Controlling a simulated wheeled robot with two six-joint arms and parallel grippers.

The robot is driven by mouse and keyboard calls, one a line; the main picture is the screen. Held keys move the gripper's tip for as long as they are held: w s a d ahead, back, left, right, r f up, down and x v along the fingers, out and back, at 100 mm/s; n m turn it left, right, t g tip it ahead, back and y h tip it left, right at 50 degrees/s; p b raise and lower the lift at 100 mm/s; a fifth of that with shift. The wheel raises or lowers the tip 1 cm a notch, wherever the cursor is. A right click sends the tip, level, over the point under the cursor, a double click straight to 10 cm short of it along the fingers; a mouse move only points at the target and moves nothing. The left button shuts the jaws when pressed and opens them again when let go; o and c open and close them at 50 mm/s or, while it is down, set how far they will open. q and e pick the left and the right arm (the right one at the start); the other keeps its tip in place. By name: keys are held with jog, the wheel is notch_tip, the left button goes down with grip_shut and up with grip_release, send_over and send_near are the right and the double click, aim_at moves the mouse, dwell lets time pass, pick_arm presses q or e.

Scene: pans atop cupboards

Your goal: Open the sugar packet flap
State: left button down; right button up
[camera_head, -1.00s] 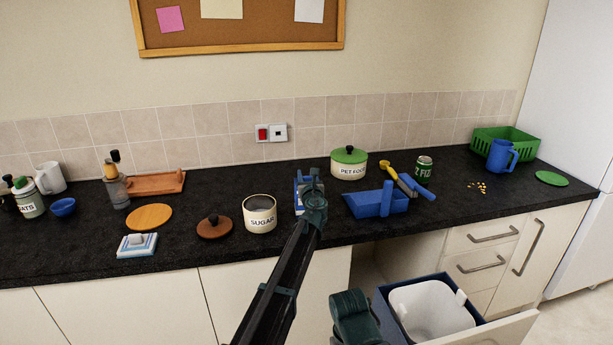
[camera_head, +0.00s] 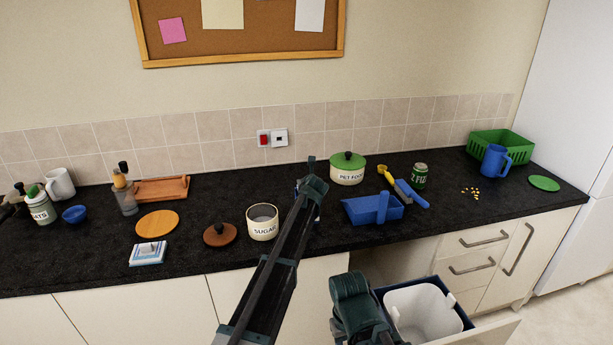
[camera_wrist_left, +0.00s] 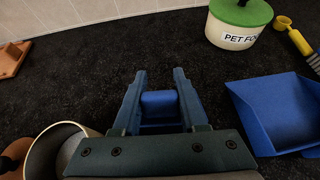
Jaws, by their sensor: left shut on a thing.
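My left gripper (camera_head: 311,186) is over the counter, between the sugar pot and the blue dustpan. In the left wrist view its two fingers (camera_wrist_left: 159,85) are shut on a blue thing (camera_wrist_left: 160,104), which looks like the top of the sugar packet. In the head view my arm hides most of the packet; only slivers of blue and white show beside the wrist. Whether the flap is folded or raised cannot be told.
The open sugar pot (camera_head: 262,222) stands close on the left, its brown lid (camera_head: 220,234) beside it. The blue dustpan (camera_head: 362,210) is close on the right. The pet food pot (camera_head: 347,174) stands behind. An open drawer with a white bin (camera_head: 420,312) juts out below.

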pick_arm(q)
jog(key=shift+w+g+p, duration=0.15)
jog(key=shift+g+p, duration=0.55)
jog(key=shift+p, duration=0.15)
jog(key=shift+c, duration=2.2)
grip_release()
jog(key=p+v, duration=0.8)
jog(key=v, duration=0.5)
jog(key=shift+s+r, duration=0.3)
